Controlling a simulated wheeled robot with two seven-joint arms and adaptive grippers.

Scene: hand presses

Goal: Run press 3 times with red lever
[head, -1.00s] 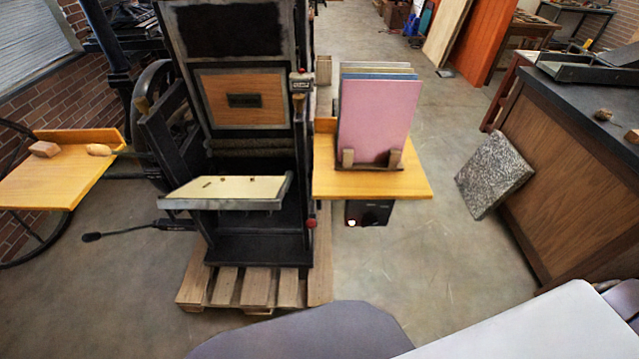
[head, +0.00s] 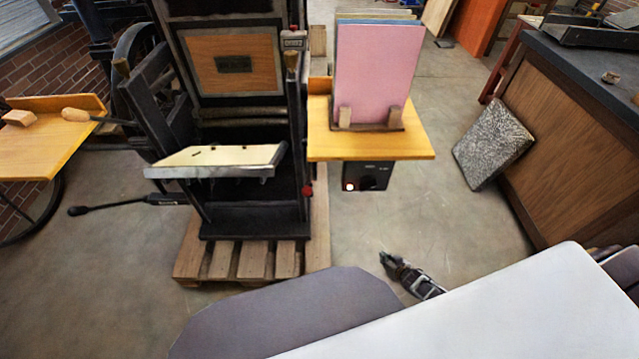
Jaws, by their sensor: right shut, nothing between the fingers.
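The black hand press (head: 258,221) stands on a wooden pallet, left of the middle. A small red knob (head: 307,191) shows on its right side, low down; it may be the end of the red lever, but I cannot make out a shaft. My right gripper (head: 384,257) is shut and empty, over the floor to the right of the pallet, well apart from the knob. A counter (head: 293,40) is mounted at the press's upper right; its digits are too small to read. My left gripper is out of view.
A wooden side shelf (head: 370,147) holds upright pink and other boards, with a black control box (head: 368,177) below. A black-handled lever (head: 120,205) and a wooden-handled one (head: 85,115) stick out left. A stone slab (head: 490,145) leans on the right cabinet (head: 565,145).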

